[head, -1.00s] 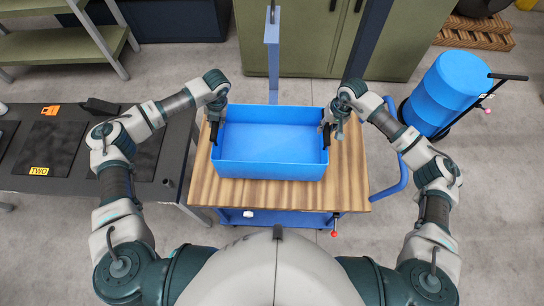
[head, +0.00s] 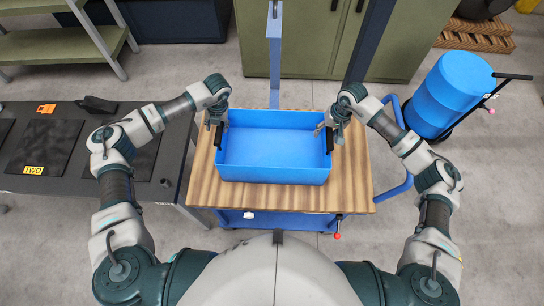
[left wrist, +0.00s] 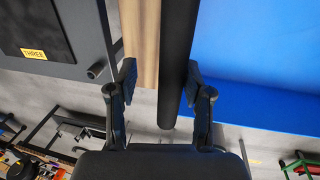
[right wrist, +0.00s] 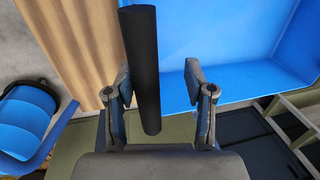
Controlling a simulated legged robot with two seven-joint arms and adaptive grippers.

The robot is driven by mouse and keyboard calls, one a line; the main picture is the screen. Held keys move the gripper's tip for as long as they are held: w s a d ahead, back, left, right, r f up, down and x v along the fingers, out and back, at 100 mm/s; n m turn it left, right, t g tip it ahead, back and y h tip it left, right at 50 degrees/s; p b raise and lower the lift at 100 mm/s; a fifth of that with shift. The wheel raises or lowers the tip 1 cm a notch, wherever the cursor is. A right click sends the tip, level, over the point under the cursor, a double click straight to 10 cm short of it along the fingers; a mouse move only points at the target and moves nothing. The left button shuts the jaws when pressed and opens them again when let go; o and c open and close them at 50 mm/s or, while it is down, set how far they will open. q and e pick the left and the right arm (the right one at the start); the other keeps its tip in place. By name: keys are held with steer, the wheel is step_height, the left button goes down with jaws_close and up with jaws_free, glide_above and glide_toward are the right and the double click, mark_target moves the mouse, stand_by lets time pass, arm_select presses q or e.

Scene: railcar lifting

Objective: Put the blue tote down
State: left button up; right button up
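The blue tote (head: 272,173) sits upright and empty on the wooden top of a blue cart. Black bar handles are on its left side (head: 222,137) and right side (head: 329,138). My left gripper (head: 218,122) is at the left handle. In the left wrist view its fingers (left wrist: 160,82) are spread, with the black bar (left wrist: 177,60) between them, nearer the right finger. My right gripper (head: 332,126) is at the right handle. In the right wrist view its fingers (right wrist: 157,82) are spread around the black bar (right wrist: 141,60), nearer the left finger.
The cart's wooden top (head: 355,185) is bare around the tote. A blue post (head: 275,60) stands behind it. A dark table (head: 95,160) is at the left, a blue drum (head: 448,92) on a hand truck at the right, and green cabinets (head: 320,40) at the back.

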arm_select(q)
steer(key=shift+d, duration=0.45)
arm_select(e)
steer(key=shift+w+d, duration=0.1)
steer(key=shift+d, duration=0.4)
arm_select(q)
steer(key=shift+w+d+r, duration=0.1)
steer(key=shift+d+r, duration=0.15)
arm_select(e)
steer(key=shift+d+f, duration=0.1)
steer(key=shift+d, duration=0.15)
steer(key=shift+a, duration=0.75)
steer(key=shift+d+r, duration=0.25)
steer(key=shift+r, duration=0.1)
steer(key=r, duration=0.1)
steer(key=d+r, duration=0.1)
steer(key=r, duration=0.2)
steer(key=shift+w+d+r, duration=0.15)
steer(key=shift+d+r, duration=0.15)
steer(key=shift+r, duration=0.05)
arm_select(q)
step_height(320, 180, up, 11)
steer(key=d, duration=0.2)
steer(key=shift+d, duration=0.15)
arm_select(e)
step_height(320, 180, up, 6)
steer(key=shift+d+r, duration=0.2)
steer(key=shift+d, duration=0.05)
